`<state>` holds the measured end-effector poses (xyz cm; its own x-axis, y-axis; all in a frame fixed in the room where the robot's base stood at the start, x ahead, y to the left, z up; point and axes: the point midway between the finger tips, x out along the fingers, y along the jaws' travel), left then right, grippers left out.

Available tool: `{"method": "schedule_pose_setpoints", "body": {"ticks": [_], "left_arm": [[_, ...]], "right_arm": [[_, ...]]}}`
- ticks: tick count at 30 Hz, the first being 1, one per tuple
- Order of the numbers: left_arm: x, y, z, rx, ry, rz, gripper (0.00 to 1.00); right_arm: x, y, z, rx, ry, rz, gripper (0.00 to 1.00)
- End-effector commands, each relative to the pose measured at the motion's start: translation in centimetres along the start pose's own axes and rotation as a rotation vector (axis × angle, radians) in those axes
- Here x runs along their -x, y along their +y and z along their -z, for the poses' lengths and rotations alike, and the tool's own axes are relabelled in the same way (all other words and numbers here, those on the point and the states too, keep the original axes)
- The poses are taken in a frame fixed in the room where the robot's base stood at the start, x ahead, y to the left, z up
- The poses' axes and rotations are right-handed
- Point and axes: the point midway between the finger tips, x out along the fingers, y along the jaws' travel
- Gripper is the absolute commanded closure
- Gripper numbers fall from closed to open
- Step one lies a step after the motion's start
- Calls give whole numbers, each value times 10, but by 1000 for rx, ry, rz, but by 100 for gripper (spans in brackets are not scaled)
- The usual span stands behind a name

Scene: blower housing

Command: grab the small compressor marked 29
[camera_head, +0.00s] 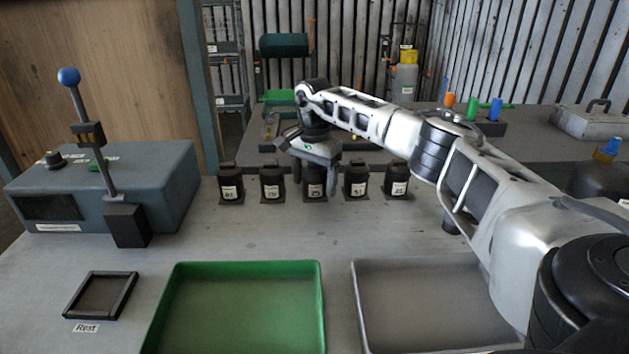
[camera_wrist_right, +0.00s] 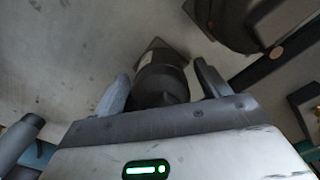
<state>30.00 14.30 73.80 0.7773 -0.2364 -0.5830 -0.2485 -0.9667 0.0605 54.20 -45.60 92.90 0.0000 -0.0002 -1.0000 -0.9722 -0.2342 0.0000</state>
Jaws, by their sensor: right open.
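Several small black compressors with white number labels stand upright in a row on the bench. The middle one (camera_head: 315,188) has a label that looks like 29, though the digits are small. My right gripper (camera_head: 314,160) is above and around the top of this middle compressor. In the right wrist view, the dark compressor (camera_wrist_right: 160,78) sits between the two spread fingers of the gripper (camera_wrist_right: 163,88). The jaws are open, and I cannot tell whether either finger touches it. My left gripper is out of view.
Neighbouring compressors (camera_head: 272,184) and (camera_head: 357,180) stand close on both sides. A green tray (camera_head: 322,300) and a grey tray (camera_head: 357,300) lie in front. A lever box (camera_head: 150,190) and a small "Rest" frame (camera_head: 128,290) are at left.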

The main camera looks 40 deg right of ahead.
Motion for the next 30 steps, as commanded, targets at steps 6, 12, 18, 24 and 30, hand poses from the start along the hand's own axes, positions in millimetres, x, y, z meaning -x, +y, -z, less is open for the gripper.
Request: {"method": "schedule_pose_setpoints", "body": {"ticks": [6, 12, 18, 24, 30], "left_arm": [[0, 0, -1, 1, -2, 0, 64], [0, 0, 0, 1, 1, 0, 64], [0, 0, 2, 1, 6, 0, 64], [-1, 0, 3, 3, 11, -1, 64], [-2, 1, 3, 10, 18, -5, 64]], "right_arm": [[0, 0, 0, 1, 0, 0, 55], [2, -1, 0, 1, 0, 3, 92], [3, -1, 0, 1, 0, 4, 92], [15, -2, 0, 1, 1, 7, 92], [44, 2, -8, 5, 1, 8, 92]]}}
